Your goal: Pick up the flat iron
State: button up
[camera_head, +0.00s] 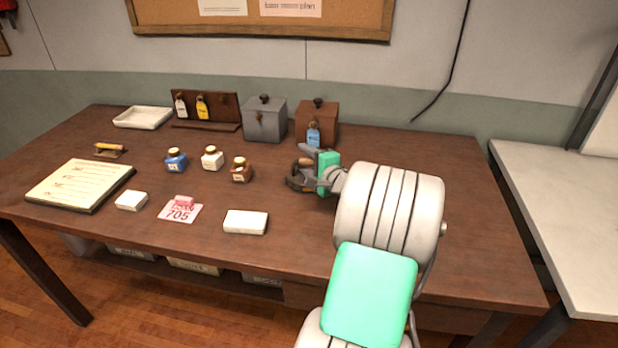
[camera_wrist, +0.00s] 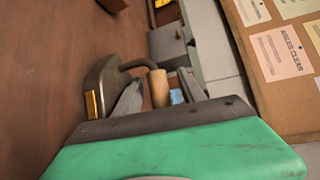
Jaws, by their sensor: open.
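The flat iron (camera_head: 296,180) stands on the brown table, right of the middle, partly hidden by my gripper (camera_head: 309,166). In the wrist view the iron (camera_wrist: 108,84) has a dark grey metal body, a brass-coloured plate on its side and a curved arm to a light wooden handle (camera_wrist: 159,89). My gripper (camera_wrist: 158,80) is open. Its two fingers appear on either side of the wooden handle, with a visible gap at least on the right side. Whether a finger touches the handle cannot be told.
A brown box (camera_head: 317,121) with a blue tag (camera_head: 313,133) and a grey box (camera_head: 264,121) stand behind the iron. A brown bottle (camera_head: 241,170) is to its left, with white (camera_head: 212,158) and blue (camera_head: 176,160) ones beyond. The table's right side is clear.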

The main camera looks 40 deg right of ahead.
jog(key=shift+x, duration=0.9)
jog(key=shift+s, duration=0.1)
grip_shut()
dwell(0.5)
jog(key=shift+r, duration=0.25)
